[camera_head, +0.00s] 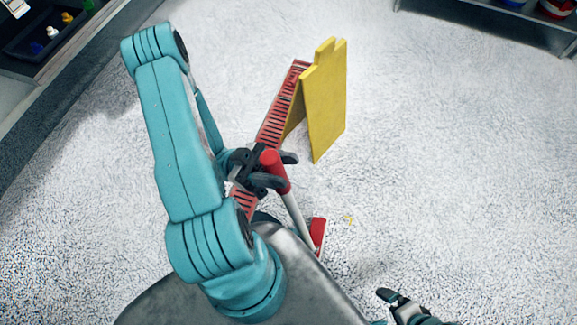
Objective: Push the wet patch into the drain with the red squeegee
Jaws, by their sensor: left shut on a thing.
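The red squeegee has a red grip, a pale shaft (296,214) and a red head (318,234) low in the picture, beside my body. My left gripper (275,172) is shut on its red grip. The drain, a long red slotted strip (275,122), runs from beside the yellow sign down behind my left gripper and arm, which hide part of it. I cannot make out a clear outline of the wet patch on the speckled floor. My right gripper (392,300) shows only partly at the bottom edge, away from the squeegee; its jaw state is unclear.
A yellow folding floor sign (328,105) stands beside the drain's upper part. A small yellow mark (349,220) lies on the floor right of the squeegee head. A shelf with bottles (45,35) is at upper left. The floor at right is open.

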